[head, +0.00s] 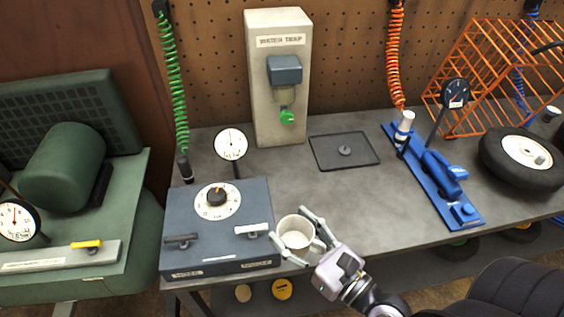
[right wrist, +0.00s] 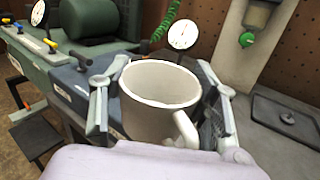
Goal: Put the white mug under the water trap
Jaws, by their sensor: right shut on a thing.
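The white mug (head: 297,232) is upright in my right gripper (head: 300,228), over the front edge of the workbench beside the blue-grey control box. In the right wrist view, the mug (right wrist: 158,95) sits between the two fingers (right wrist: 160,100), its handle pointing toward the wrist, and its inside looks empty. The water trap (head: 278,75) is a labelled beige post at the back of the bench, with a grey housing, a clear bowl and a green drain knob (head: 287,116). The knob also shows in the right wrist view (right wrist: 247,40). My left gripper is in neither view.
The control box (head: 218,228) with a dial stands left of the mug. A dark shallow tray (head: 325,160) lies right of the post. A blue tool (head: 440,175) and a wheel (head: 522,158) are farther right. Bare bench lies between mug and post.

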